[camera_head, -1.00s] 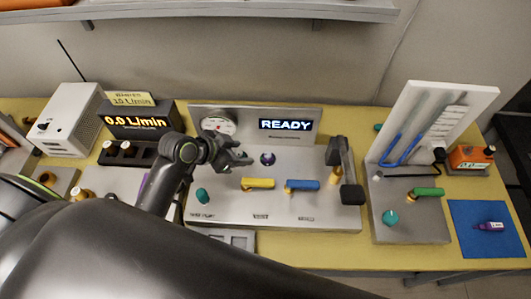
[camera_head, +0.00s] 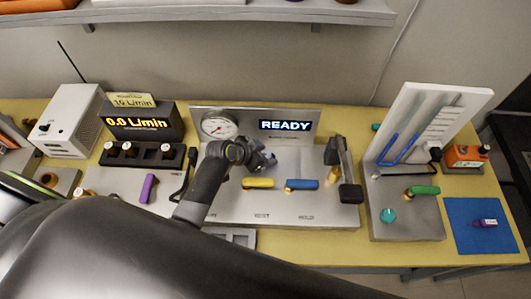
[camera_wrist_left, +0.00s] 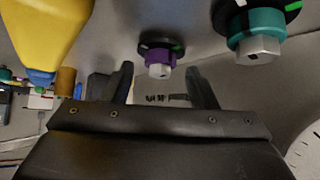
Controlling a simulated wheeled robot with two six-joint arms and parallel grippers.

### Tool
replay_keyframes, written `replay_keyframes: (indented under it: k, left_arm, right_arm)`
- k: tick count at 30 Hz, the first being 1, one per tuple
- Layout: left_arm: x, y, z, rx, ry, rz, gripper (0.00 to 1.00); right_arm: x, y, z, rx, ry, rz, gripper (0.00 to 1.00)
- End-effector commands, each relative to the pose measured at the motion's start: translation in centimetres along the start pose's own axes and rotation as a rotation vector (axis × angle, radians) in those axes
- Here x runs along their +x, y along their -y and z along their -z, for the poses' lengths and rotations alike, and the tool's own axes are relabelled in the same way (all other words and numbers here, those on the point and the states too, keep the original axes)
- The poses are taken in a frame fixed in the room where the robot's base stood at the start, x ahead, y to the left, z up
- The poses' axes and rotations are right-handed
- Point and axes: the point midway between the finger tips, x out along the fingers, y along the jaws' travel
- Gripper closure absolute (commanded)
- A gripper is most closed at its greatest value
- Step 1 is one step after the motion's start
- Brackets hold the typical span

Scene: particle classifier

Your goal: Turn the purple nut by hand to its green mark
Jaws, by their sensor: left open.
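The purple nut (camera_wrist_left: 158,57) shows in the left wrist view, with a pale hex end and a black collar behind it. A green mark (camera_wrist_left: 177,46) is on the right side of that collar. My left gripper (camera_wrist_left: 160,82) is open, one finger on each side of the nut's line, and the nut appears just beyond the fingertips. I see no contact. In the head view my left gripper (camera_head: 264,160) is over the panel (camera_head: 290,209) and hides the nut there.
A teal nut (camera_wrist_left: 258,40) sits close beside the purple one in the left wrist view. A yellow handle (camera_head: 258,183) and a blue handle (camera_head: 302,184) stand near my gripper. A dark upright fixture (camera_head: 346,170) is further right. The display (camera_head: 286,125) reads READY.

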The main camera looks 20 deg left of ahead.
Motion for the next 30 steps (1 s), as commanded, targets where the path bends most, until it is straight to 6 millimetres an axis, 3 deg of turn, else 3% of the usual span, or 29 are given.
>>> replay_keyframes:
  k: [11, 21, 30]
  left_arm:
    - [0.4, 0.0, 0.0, 0.0, 0.0, 0.0, 0.48]
    - [0.4, 0.0, 0.0, 0.0, 0.0, 0.0, 0.91]
    - [0.6, 0.2, -0.2, 0.085, 0.001, -0.081, 0.92]
  right_arm:
    - [0.0, 0.0, 0.2, 0.0, -0.003, 0.0, 0.52]
    - [0.0, 0.0, 0.2, 0.0, -0.004, 0.0, 0.52]
    - [1.4, 0.1, 0.1, 0.0, -0.004, 0.0, 0.52]
